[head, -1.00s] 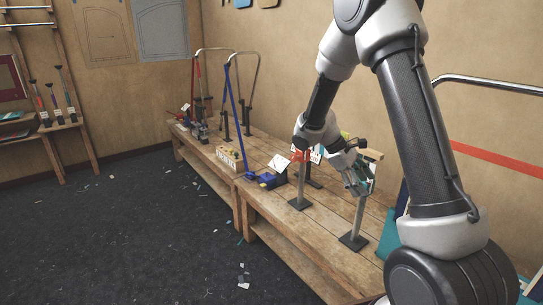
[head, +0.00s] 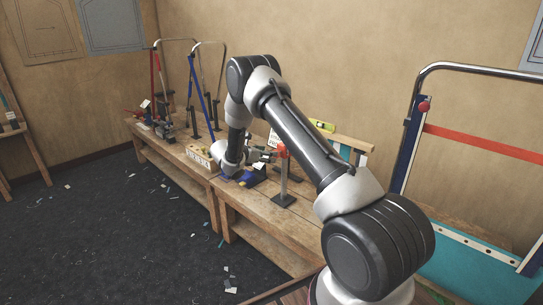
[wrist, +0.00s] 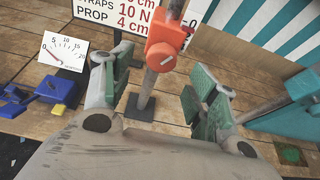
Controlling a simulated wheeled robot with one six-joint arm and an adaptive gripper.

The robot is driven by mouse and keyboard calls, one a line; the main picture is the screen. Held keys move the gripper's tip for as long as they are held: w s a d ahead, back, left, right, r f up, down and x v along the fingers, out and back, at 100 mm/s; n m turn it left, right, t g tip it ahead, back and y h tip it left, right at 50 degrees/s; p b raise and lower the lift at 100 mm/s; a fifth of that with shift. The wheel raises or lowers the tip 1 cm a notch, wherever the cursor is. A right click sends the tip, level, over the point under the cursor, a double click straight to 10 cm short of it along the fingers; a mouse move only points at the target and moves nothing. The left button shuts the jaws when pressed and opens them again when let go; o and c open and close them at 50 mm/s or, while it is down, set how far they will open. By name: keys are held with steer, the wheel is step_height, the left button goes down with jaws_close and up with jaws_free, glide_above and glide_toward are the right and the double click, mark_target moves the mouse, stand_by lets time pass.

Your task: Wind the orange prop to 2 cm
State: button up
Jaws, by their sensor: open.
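In the head view the orange prop (head: 281,151) tops a post with a dark square foot near the bench's front edge. My gripper (wrist: 158,92) is open, its green-padded fingers spread wide to either side of the post's lower part in the picture. In the head view my gripper (head: 264,155) is just left of the prop and partly hidden by my own wrist.
A sign (wrist: 110,12) reads "STRAPS 10 N" and "PROP 4 cm". A dial card (wrist: 64,52) stands by a blue device (wrist: 54,88). Striped teal-and-white canvas (wrist: 265,28) lies behind at the right. The wooden bench (head: 258,208) has bare planks in front.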

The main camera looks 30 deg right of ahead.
steer(key=x, duration=0.5)
steer(key=shift+d+f, duration=0.1)
steer(key=shift+d, duration=0.05)
steer(key=shift+c, duration=0.2)
steer(key=c, duration=1)
